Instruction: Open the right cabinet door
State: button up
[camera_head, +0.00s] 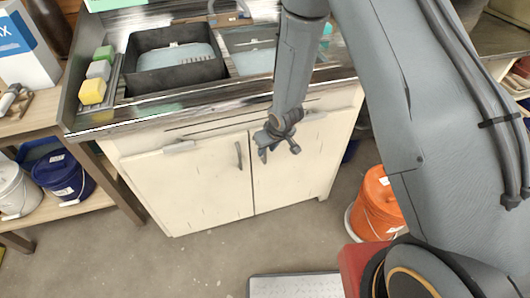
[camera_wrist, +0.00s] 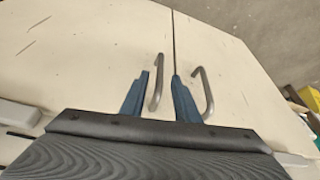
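The white cabinet's right door (camera_head: 290,180) is shut, flush with the left door (camera_head: 190,187). My gripper (camera_head: 279,150) is in front of the right door's upper part. The left door's handle (camera_head: 239,155) shows in the head view; the right door's handle is not clear there, behind my gripper. The wrist view appears turned over, with floor at the top. There the right door's handle (camera_wrist: 157,82) lies between the two blue open fingertips of my gripper (camera_wrist: 161,82). The left door's handle (camera_wrist: 204,92) is beyond the other finger. I cannot tell whether the fingers touch the handle.
A sink counter (camera_head: 215,100) with a black basin (camera_head: 125,85) tops the cabinet. An orange bucket (camera_head: 378,205) stands on the floor to the right. A shelf with a blue bucket (camera_head: 62,175) is at the left. The floor (camera_head: 200,262) before the doors is mostly clear.

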aim_at(265, 162)
jog(key=shift+p+x, duration=0.3)
jog(key=shift+x, duration=1.8)
jog(key=shift+c, duration=0.5)
grip_shut()
